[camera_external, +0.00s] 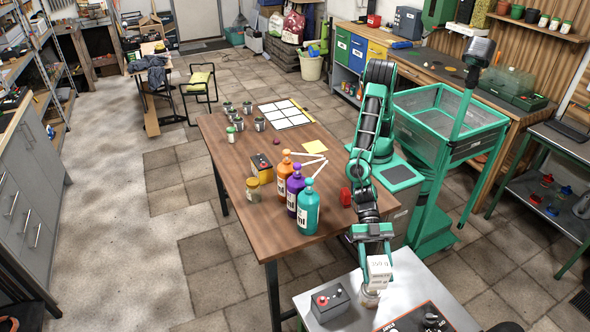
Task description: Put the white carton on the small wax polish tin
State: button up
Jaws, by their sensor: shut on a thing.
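The white carton (379,269) is between the fingers of my gripper (376,264), which is shut on it. It is roughly upright, with small dark print on its faces. Just below it, a small pale, brownish round tin (369,299) stands on the grey metal table (320,287) at the front; it looks like the wax polish tin, but its label is too small to read. The carton hides part of the tin's top. I cannot tell whether the carton touches the tin.
A grey box with a red button (330,303) stands left of the tin, and a dark control panel (424,320) lies to its right. The wooden table (240,160) behind holds three large bottles (297,193), a jar (253,190) and several small cans. A teal cart (450,150) stands at right.

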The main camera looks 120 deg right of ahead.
aim_at(375, 279)
jog(key=shift+f, duration=2)
jog(key=shift+f, duration=0.15)
jog(key=o, duration=1.3)
jog(key=shift+o, duration=0.2)
jog(key=shift+d+r, duration=0.2)
jog(key=v, duration=1.1)
jog(key=shift+d, duration=0.25)
jog(key=shift+s, duration=0.15)
